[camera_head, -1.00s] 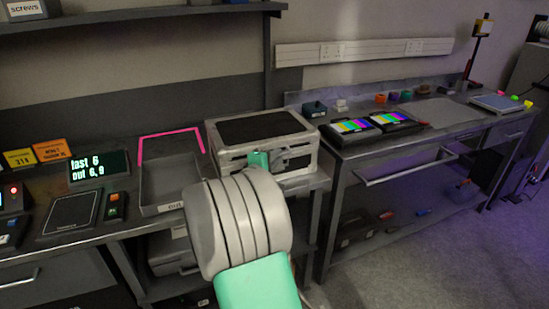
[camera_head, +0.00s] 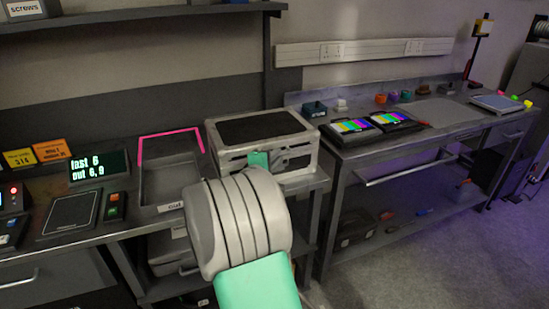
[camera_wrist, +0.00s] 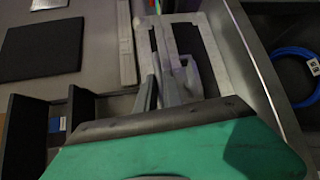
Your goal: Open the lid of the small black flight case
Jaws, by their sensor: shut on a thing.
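The flight case (camera_head: 225,158) stands on the left bench, a pale grey box with a black panel on top. Its lid (camera_head: 262,128) looks down and level. My gripper (camera_head: 287,161) is at the case's front face, partly hidden behind my own wrist. In the wrist view my gripper (camera_wrist: 170,85) is shut at the case's pale edge, on what looks like the front of the lid. The exact contact is hidden by the fingers. The case's pale frame (camera_wrist: 214,50) also shows there.
A grey tray (camera_head: 168,186) sits left of the case, with a pink outline behind it. Two colour-bar screens (camera_head: 352,127) lie on the right bench. A shelf (camera_head: 130,16) hangs over the back left. Open floor (camera_head: 420,265) lies at the right.

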